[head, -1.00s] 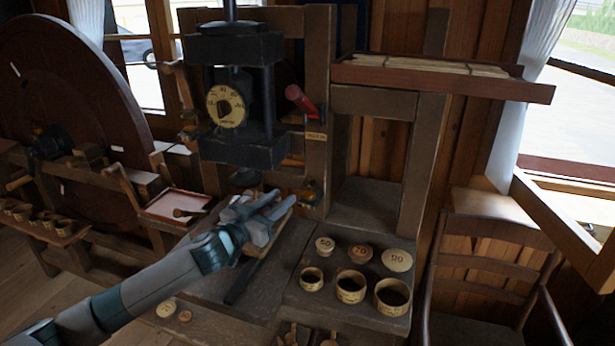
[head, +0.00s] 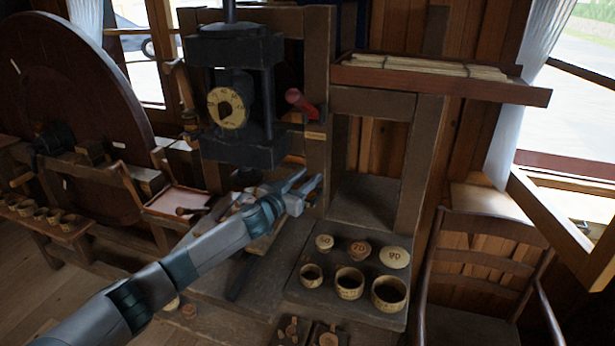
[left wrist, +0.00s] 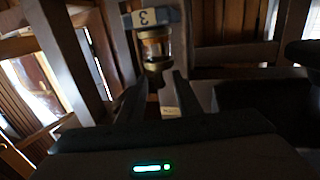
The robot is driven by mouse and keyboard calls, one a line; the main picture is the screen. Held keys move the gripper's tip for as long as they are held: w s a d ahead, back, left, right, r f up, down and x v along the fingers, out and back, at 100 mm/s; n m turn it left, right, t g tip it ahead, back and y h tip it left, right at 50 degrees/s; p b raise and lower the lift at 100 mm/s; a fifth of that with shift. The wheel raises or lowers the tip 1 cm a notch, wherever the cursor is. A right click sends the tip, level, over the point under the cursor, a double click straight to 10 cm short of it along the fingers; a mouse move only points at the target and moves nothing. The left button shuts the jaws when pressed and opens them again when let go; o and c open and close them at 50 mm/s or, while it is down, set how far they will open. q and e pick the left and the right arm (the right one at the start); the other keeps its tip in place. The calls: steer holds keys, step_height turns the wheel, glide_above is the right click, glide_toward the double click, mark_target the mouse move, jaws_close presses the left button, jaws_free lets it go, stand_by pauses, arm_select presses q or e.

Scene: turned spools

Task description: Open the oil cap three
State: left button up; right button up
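My left gripper (head: 308,182) is at the right post of the black press, with its two fingers apart and nothing seen between them. In the left wrist view the open fingers (left wrist: 160,86) point at a small glass oil cup (left wrist: 154,47) with brass-coloured ends. A pale-blue tag marked 3 (left wrist: 147,17) is at the end of the cup farther from my fingers. The cup's near brass end (left wrist: 157,67) lies just beyond the fingertips, and I see no clear contact. In the head view the gripper hides most of the cup. My right gripper is not in view.
Numbered lids and round cups (head: 349,283) stand on the bench at right. A wooden chair (head: 490,255) is farther right, and a large wheel (head: 65,110) at left.

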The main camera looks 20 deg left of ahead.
arm_select(q)
steer(key=shift+w+d, duration=0.1)
steer(key=shift+w, duration=0.1)
steer(key=shift+c, duration=0.4)
jaws_close()
